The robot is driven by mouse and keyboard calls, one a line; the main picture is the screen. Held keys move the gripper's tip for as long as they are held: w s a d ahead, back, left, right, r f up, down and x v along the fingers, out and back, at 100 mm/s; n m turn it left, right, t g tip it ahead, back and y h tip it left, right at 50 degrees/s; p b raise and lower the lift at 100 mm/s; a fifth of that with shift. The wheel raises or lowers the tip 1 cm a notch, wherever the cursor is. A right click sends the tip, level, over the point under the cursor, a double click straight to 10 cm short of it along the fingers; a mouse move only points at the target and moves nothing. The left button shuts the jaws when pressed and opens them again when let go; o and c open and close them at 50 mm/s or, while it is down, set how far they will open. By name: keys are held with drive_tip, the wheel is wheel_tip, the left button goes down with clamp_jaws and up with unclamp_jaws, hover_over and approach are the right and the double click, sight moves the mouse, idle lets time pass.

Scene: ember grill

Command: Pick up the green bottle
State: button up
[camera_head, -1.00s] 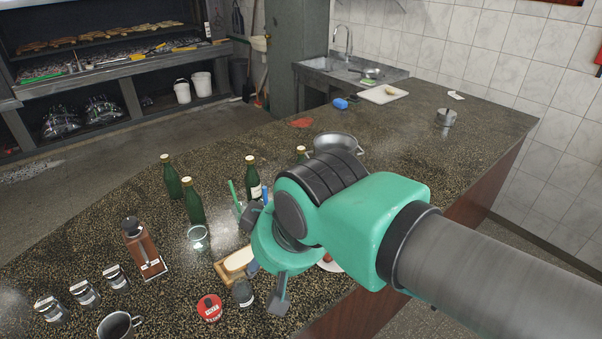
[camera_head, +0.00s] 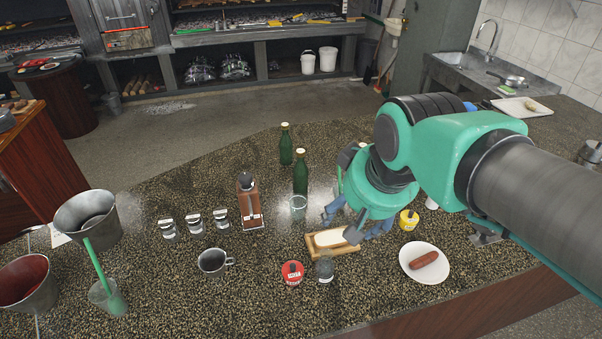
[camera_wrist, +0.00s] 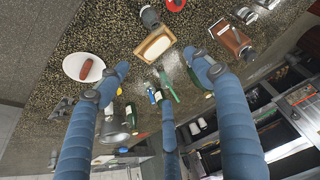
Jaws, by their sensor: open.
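Two green bottles stand upright on the speckled counter in the head view: a farther one (camera_head: 286,146) and a nearer one (camera_head: 300,174). Both are left of my gripper (camera_head: 352,220) and apart from it. My gripper hangs over the counter with its blue fingers pointing down, partly hidden by its own green housing. In the wrist view my gripper (camera_wrist: 160,78) has its fingers spread wide with nothing held between them. Dark green bottle parts show there beside the fingers, partly hidden. Anything behind my arm in the head view is hidden.
Near the bottles are a glass (camera_head: 298,204), a brown grinder (camera_head: 249,205) and a wooden butter dish (camera_head: 332,241). Metal buckets (camera_head: 88,216) are at left. Counter left of the farther bottle is clear.

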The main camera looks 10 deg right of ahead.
drive_tip(key=w+r+g+p, duration=0.1)
drive_tip(key=w+r+p, duration=0.4)
drive_tip(key=w, duration=0.7)
drive_tip(key=g+p, duration=0.4)
drive_tip(key=p, duration=1)
hover_over(300, 150)
drive_tip(key=f, duration=1.1)
drive_tip(key=shift+s+a+f, duration=0.1)
drive_tip(key=shift+s+f, duration=0.25)
drive_tip(key=shift+f, duration=0.05)
drive_tip(key=shift+w+f, duration=0.4)
drive_tip(key=shift+f, duration=0.15)
drive_tip(key=shift+f, duration=4.3)
